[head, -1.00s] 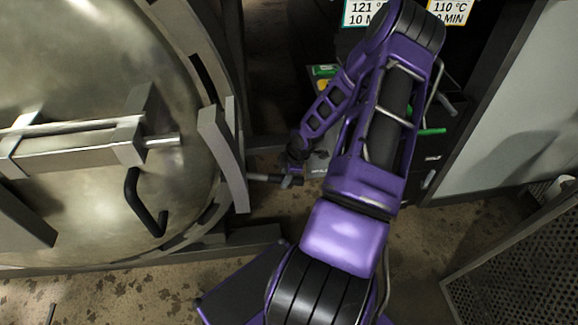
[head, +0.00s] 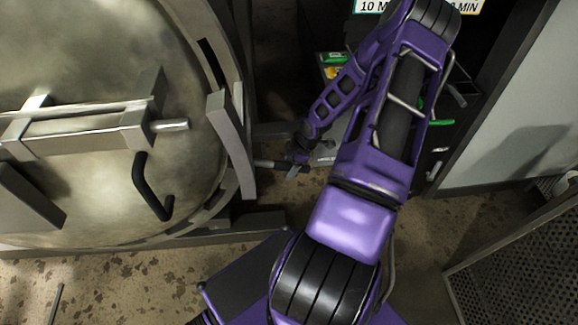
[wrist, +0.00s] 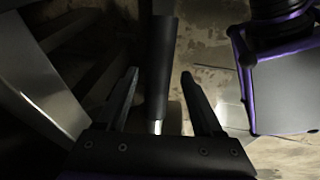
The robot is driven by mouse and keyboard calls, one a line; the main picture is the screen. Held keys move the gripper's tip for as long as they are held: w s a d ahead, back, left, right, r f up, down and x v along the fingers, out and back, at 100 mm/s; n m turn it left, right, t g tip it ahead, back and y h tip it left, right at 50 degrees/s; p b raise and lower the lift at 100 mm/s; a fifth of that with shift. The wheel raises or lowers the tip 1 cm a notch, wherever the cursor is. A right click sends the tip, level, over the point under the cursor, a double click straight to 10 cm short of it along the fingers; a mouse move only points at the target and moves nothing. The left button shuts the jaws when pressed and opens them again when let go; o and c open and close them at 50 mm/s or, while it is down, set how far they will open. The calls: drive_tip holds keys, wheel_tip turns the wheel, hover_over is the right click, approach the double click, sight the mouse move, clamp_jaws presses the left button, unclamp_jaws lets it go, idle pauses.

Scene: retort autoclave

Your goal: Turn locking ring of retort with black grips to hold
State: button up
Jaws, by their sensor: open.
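The retort's round steel door (head: 90,190) fills the left of the head view, with the locking ring (head: 232,150) around its edge. A black grip (head: 268,163) sticks out from the ring's right side towards my gripper (head: 296,168). In the wrist view, a black grip (wrist: 160,70) on a thin metal rod lies between the two spread fingers of my gripper (wrist: 162,95). Dark gaps show on both sides of it, so the fingers do not close on it. How deep the grip sits between them is hard to tell.
A bent black handle (head: 150,190) and a steel crossbar (head: 75,140) sit on the door. A dark cabinet (head: 450,150) stands behind my arm. A perforated metal basket (head: 530,265) is at the lower right.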

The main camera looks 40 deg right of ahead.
drive_tip(key=p+v, duration=0.5)
drive_tip(key=v, duration=1.1)
drive_tip(key=shift+r+p, duration=0.2)
drive_tip(key=shift+p, duration=0.15)
drive_tip(key=shift+s+d, duration=0.1)
drive_tip(key=shift+s, duration=0.05)
